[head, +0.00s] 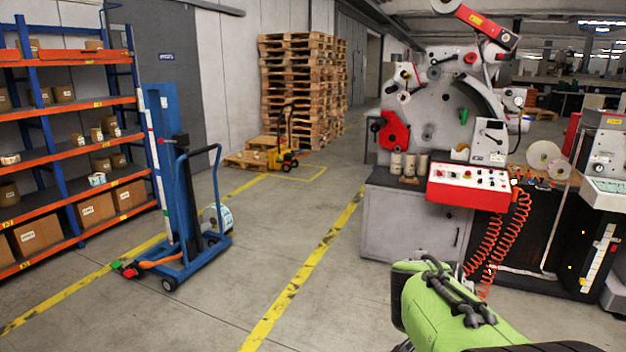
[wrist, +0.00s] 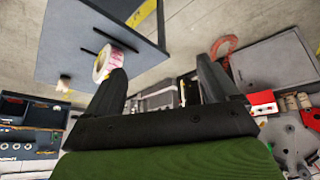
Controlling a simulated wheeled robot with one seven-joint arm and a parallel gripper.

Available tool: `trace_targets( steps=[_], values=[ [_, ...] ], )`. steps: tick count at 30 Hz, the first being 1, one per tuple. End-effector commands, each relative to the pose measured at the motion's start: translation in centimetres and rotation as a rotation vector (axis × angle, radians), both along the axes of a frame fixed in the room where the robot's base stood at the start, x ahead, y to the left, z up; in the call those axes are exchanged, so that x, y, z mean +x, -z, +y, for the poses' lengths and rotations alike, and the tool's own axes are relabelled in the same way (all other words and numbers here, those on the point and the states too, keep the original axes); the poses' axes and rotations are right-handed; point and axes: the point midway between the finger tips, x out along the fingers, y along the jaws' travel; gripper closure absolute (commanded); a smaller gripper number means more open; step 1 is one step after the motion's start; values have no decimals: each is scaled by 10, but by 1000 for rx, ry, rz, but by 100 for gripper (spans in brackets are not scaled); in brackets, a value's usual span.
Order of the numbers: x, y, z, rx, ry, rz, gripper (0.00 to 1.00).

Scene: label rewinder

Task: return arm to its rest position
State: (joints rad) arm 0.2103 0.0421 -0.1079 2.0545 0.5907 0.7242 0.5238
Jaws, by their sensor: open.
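My green arm (head: 450,305) reaches into the lower right of the head view, in front of the label machine; its gripper end does not show there. In the wrist view my gripper (wrist: 160,66) has its two black fingers spread wide, with nothing held between them. A label roll with a pink and white face (wrist: 103,62) shows just beside the left finger, against a grey-blue surface (wrist: 70,50). I cannot tell whether the finger is apart from the roll in depth.
The label rewinder (head: 440,110) with its red control panel (head: 466,188) stands right of centre, coiled orange hoses hanging from it. A blue lift trolley (head: 180,200) and orange shelves with boxes (head: 75,150) are at left. Stacked pallets (head: 302,90) stand behind. The middle floor is clear.

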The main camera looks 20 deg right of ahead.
Motion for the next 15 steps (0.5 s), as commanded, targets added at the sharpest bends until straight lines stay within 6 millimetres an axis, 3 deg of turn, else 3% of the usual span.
trace_targets(
  steps=[3, 9, 12, 15],
  values=[
    [-12, -23, 64, 70, -335, -29, 13],
    [-58, -40, 164, 91, -930, -49, 13],
    [-83, -38, 197, 71, -1158, -49, 13],
    [-99, -36, 215, 51, -1290, -45, 13]
  ],
)
